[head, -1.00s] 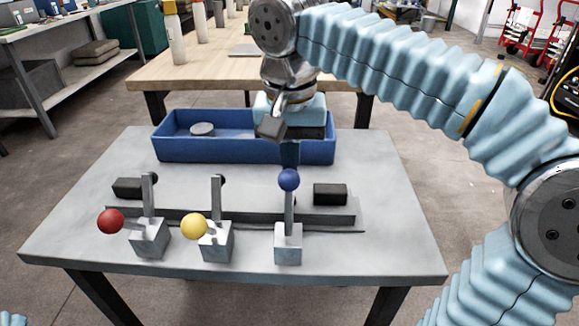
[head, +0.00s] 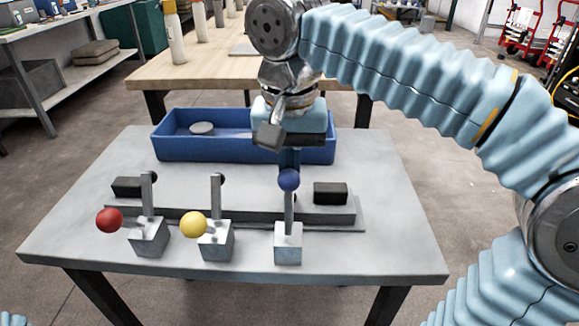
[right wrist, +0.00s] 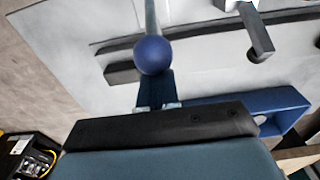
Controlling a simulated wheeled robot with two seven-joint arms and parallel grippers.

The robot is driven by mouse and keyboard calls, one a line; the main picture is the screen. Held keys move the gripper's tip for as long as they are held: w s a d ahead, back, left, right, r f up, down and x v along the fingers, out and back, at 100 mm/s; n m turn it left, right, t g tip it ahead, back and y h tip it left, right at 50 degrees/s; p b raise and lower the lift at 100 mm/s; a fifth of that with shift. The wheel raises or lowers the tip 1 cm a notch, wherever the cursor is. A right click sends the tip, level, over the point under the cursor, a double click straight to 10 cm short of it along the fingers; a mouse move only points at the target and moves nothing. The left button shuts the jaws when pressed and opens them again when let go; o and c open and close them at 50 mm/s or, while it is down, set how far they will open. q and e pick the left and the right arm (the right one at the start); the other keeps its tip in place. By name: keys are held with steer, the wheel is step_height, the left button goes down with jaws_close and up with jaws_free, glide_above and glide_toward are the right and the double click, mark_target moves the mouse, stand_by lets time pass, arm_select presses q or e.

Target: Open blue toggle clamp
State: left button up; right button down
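The blue toggle clamp has a grey base block (head: 288,245) at the table's front right, and its blue ball knob (head: 289,180) sits atop an upright lever. In the right wrist view the blue knob (right wrist: 152,55) shows whole, at the fingertips. My right gripper (head: 289,160) points down just behind the knob. Its dark fingers (right wrist: 155,88) look close together at the middle of the palm, with nothing seen between them. Whether they touch the knob I cannot tell. My left gripper is not in view.
Clamps with a yellow knob (head: 193,225) and a red knob (head: 109,220) stand to the left, their knobs low and leftward. A grey rail (head: 250,215) with black blocks (head: 330,194) runs behind. A blue tray (head: 180,150) holding a grey disc (head: 202,128) stands at the back.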

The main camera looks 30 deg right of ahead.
mark_target(289, 180)
steer(key=shift+s+a+f, duration=0.1)
steer(key=shift+s+a, duration=0.4)
steer(key=shift+s, duration=0.3)
steer(key=shift+s+a, duration=0.45)
steer(key=shift+s, duration=0.3)
steer(key=shift+s+a+f, duration=0.1)
steer(key=shift+s+a, duration=0.4)
steer(key=shift+s, duration=0.3)
steer(key=r, duration=0.1)
steer(key=p, duration=0.1)
steer(key=w+r+p, duration=0.1)
steer(key=shift+d+r, duration=0.3)
steer(key=shift+r, duration=0.05)
step_height(289, 180, up, 4)
steer(key=p, duration=0.4)
steer(key=shift+s+r, duration=0.15)
steer(key=shift+a+r, duration=0.1)
steer(key=shift+r, duration=0.95)
